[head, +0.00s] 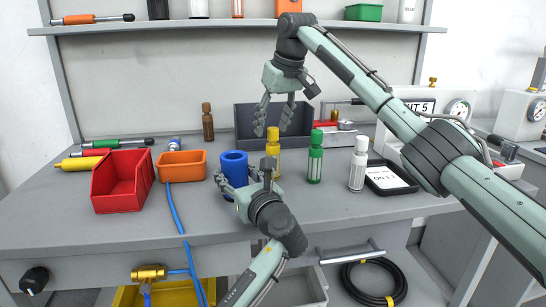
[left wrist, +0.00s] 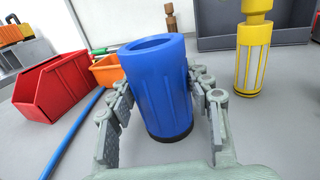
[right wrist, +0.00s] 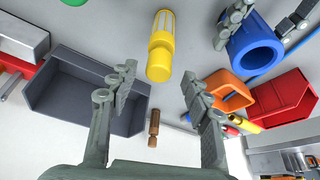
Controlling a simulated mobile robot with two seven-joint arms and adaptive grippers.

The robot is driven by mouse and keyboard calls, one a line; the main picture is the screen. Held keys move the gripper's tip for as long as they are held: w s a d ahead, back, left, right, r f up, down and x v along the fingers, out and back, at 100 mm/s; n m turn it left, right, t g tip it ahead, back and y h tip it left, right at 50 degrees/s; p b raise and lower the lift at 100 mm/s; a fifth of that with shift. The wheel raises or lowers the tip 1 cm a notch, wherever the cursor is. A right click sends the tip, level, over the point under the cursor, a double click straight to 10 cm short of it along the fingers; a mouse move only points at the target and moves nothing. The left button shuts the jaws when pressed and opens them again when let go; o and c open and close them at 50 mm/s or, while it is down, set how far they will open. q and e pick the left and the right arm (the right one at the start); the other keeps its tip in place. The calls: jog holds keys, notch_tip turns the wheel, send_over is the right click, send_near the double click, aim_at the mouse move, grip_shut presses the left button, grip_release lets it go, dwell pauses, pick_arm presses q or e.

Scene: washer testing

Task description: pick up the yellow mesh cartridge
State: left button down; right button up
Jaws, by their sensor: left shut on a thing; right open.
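The yellow mesh cartridge (head: 273,140) stands upright on the bench, in front of the dark grey bin. It also shows in the left wrist view (left wrist: 254,50) and in the right wrist view (right wrist: 161,48). My right gripper (head: 272,130) is open and empty, with its fingers pointing down above and around the cartridge's area; contact does not show. In the right wrist view the cartridge lies beyond the fingertips, between their lines. My left gripper (head: 238,184) is shut on a blue cylinder (head: 235,167), which stands upright to the left of the cartridge.
A green cartridge (head: 315,160) and a white one (head: 358,165) stand to the right. The dark grey bin (head: 245,119) is behind. A red bin (head: 121,181) and an orange bin (head: 181,166) stand left, with a blue hose (head: 176,212) running down. A brown cartridge (head: 207,124) stands behind.

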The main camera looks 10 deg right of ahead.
aim_at(270, 140)
jog(key=x, duration=0.5)
jog(key=shift+d+f, duration=0.2)
jog(key=shift+f, duration=0.05)
jog(key=shift+r, duration=0.1)
grip_shut()
